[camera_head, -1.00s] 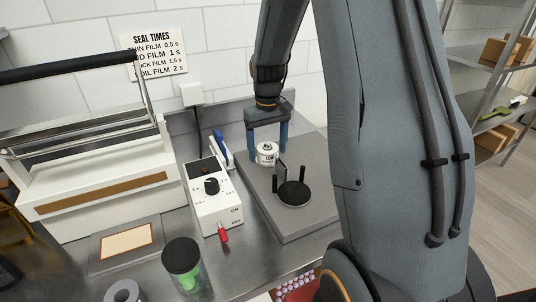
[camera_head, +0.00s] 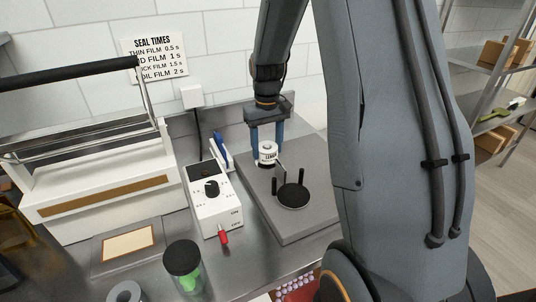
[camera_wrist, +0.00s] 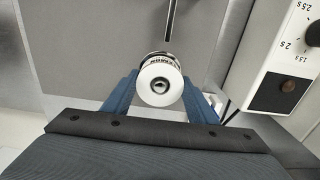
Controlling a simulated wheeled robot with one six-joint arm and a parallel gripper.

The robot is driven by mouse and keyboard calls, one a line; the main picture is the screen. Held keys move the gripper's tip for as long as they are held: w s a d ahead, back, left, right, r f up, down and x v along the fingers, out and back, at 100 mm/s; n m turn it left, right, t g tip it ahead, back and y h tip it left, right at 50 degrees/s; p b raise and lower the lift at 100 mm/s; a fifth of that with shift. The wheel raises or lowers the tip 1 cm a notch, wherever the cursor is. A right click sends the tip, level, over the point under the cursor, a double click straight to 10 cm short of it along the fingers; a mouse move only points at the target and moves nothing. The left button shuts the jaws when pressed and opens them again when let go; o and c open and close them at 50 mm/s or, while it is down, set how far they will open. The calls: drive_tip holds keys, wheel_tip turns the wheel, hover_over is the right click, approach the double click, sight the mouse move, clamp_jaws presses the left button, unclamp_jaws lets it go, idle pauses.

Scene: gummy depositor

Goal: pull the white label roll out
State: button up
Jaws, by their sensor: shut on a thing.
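The white label roll (camera_head: 267,153) has dark print on its side and sits between the blue fingers of my gripper (camera_head: 267,150). In the wrist view the roll (camera_wrist: 160,86) shows its round white end with a dark centre, and the fingers of my gripper (camera_wrist: 161,92) flank it on both sides. My gripper is shut on it. The roll is at the back part of a grey platform, behind a round black disc (camera_head: 293,196) with upright black posts. I cannot tell whether the roll touches the platform beneath.
A white control box (camera_head: 214,203) with a black knob and red lever stands left of the platform (camera_head: 309,168). A blue-handled item (camera_head: 219,150) is close behind it. A dark cup (camera_head: 184,265) with green contents stands in front. A large sealer (camera_head: 95,185) fills the left.

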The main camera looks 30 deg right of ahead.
drive_tip(key=shift+r+p, duration=2.05)
drive_tip(key=shift+r, duration=0.85)
drive_tip(key=shift+r, duration=0.1)
drive_tip(key=shift+r+p, duration=1.7)
drive_tip(key=shift+r, duration=0.7)
